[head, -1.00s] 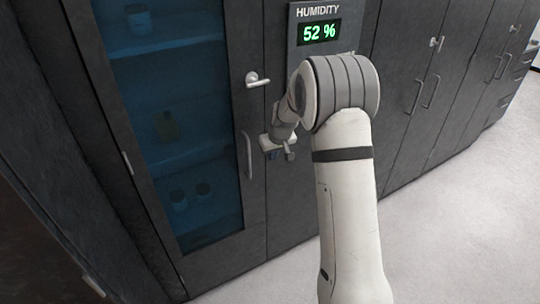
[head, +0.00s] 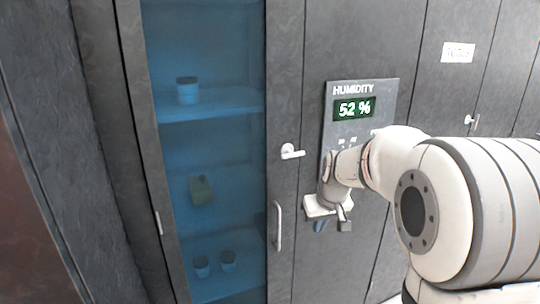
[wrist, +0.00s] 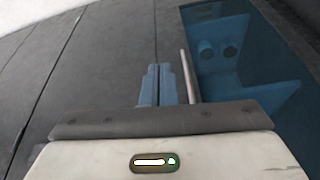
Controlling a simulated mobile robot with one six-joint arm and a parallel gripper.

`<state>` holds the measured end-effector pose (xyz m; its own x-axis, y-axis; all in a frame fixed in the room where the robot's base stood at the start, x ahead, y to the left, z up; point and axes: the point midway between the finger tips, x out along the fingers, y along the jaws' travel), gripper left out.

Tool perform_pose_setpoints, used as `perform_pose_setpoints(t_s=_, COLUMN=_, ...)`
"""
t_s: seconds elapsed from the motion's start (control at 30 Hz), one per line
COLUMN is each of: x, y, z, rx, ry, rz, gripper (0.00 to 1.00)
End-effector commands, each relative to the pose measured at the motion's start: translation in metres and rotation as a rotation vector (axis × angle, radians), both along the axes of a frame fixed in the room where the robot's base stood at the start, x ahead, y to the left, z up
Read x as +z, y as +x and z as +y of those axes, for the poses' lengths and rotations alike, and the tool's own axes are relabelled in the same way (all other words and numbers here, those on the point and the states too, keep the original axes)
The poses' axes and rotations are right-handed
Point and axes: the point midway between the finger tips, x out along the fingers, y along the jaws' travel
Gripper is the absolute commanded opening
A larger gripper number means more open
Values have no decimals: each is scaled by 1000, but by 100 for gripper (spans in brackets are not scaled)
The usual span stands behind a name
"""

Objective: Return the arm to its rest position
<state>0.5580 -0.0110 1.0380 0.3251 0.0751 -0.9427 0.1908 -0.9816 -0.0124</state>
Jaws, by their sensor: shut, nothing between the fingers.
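My arm reaches in from the right of the head view, with its large white and grey joint close to the camera. My gripper (head: 320,226) is at its far end, in front of the dark cabinet front below the humidity panel (head: 327,122). In the wrist view my gripper's blue fingers (wrist: 158,70) are together with nothing between them. A vertical bar handle (wrist: 187,72) appears just right of the fingers there. I cannot tell the gap between them.
A glass-fronted cabinet (head: 160,140) with jars on its shelves stands left. More dark cabinets (head: 425,95) continue right. Pale floor shows in the wrist view (wrist: 62,27).

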Motion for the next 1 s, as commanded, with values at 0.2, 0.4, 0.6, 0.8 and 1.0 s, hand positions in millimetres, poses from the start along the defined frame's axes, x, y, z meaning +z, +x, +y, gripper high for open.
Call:
perform_pose_setpoints(t_s=0.2, x=16, y=-111, z=9, rx=-72, ry=-5, rz=47, gripper=0)
perform_pose_setpoints(t_s=0.4, x=7, y=-198, z=11, rx=-140, ry=-16, rz=87, gripper=0)
perform_pose_setpoints(t_s=0.6, x=-5, y=-246, z=10, rx=-179, ry=-26, rz=110, gripper=0)
perform_pose_setpoints(t_s=0.8, x=-9, y=-256, z=10, rx=-189, ry=-27, rz=115, gripper=0)
perform_pose_setpoints(t_s=1.0, x=-8, y=-255, z=10, rx=-188, ry=-28, rz=115, gripper=0)
